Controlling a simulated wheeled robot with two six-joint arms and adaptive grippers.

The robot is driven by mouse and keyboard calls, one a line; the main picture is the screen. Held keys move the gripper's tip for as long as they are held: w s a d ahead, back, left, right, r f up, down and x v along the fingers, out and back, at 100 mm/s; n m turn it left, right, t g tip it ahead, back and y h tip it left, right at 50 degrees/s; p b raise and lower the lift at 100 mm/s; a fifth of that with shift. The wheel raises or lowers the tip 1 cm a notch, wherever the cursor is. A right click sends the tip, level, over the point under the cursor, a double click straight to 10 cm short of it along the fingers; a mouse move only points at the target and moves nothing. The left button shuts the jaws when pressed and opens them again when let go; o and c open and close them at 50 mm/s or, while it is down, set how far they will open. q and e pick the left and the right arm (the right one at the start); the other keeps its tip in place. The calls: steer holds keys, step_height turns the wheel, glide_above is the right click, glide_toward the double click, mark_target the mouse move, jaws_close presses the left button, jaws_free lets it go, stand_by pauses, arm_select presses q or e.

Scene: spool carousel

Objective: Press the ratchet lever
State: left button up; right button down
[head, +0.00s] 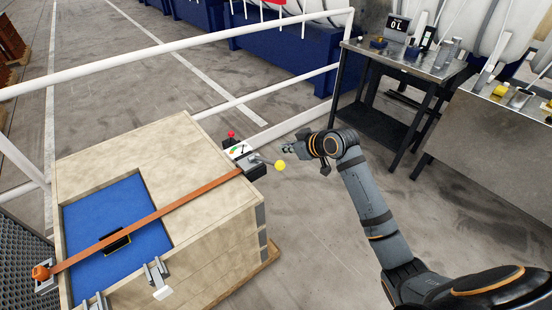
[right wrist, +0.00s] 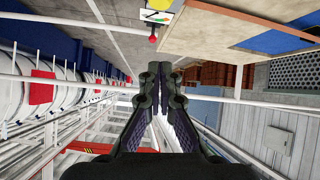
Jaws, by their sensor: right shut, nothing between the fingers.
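The ratchet (head: 254,168) is a dark block at the right end of an orange strap (head: 160,215), on the far right corner of a wooden crate (head: 215,225). A yellow ball knob (head: 280,165) sticks out from its right side; I take this as the lever's end. My right gripper (head: 287,148) is a little beyond and right of the knob, apart from it in the picture. In the right wrist view its fingers (right wrist: 159,78) are shut and empty. A yellow part (right wrist: 157,4) is cut off at that view's top edge. My left gripper is not in view.
A red-topped knob (head: 231,134) and a small white gauge panel (head: 240,151) stand beside the ratchet; the red knob also shows in the right wrist view (right wrist: 153,38). White railings (head: 225,106) run behind the crate. A metal table (head: 405,62) is at the upper right.

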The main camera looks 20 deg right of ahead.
mark_target(277, 162)
steer(key=w+f+p, duration=0.1)
steer(key=f, duration=0.1)
steer(key=w+a+f+p, duration=0.1)
steer(key=w+f, duration=0.1)
steer(key=f, duration=0.1)
steer(key=w+f+p, duration=0.1)
steer(key=w+f, duration=0.1)
steer(key=f, duration=0.1)
steer(key=shift+a, duration=0.35)
steer(key=shift+s+d+f, duration=0.15)
steer(key=shift+s+d, duration=0.05)
steer(key=shift+s, duration=0.15)
steer(key=shift+w+f, duration=0.1)
steer(key=shift+a, duration=0.1)
